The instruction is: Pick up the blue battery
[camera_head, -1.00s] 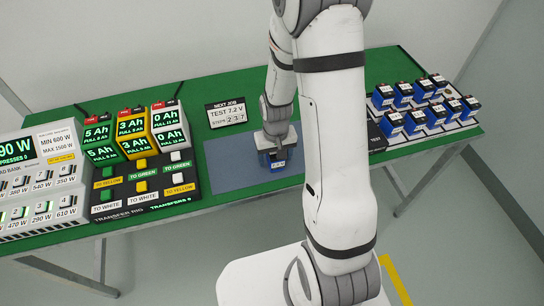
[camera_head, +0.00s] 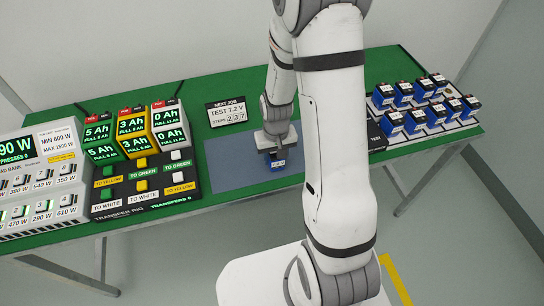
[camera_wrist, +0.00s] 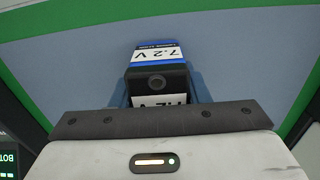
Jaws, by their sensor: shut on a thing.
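A blue battery (camera_head: 277,163) with a dark top and a white label is over the grey-blue mat (camera_head: 232,178) on the green table. The wrist view shows the battery (camera_wrist: 158,57) with "7.2 V" on its label. My gripper (camera_head: 276,150) points down over the battery and is shut on it. In the wrist view my gripper (camera_wrist: 158,98) has its fingers at both sides of the battery, partly hidden behind the gripper body. I cannot tell for sure how far the battery is above the mat.
A rack (camera_head: 432,130) of several blue batteries stands at the right. At the left are the transfer rig (camera_head: 146,203) with coloured buttons and the load bank (camera_head: 40,180). A "NEXT JOB" sign (camera_head: 227,112) reading "TEST 7.2 V" stands behind the mat. Most of the mat is clear.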

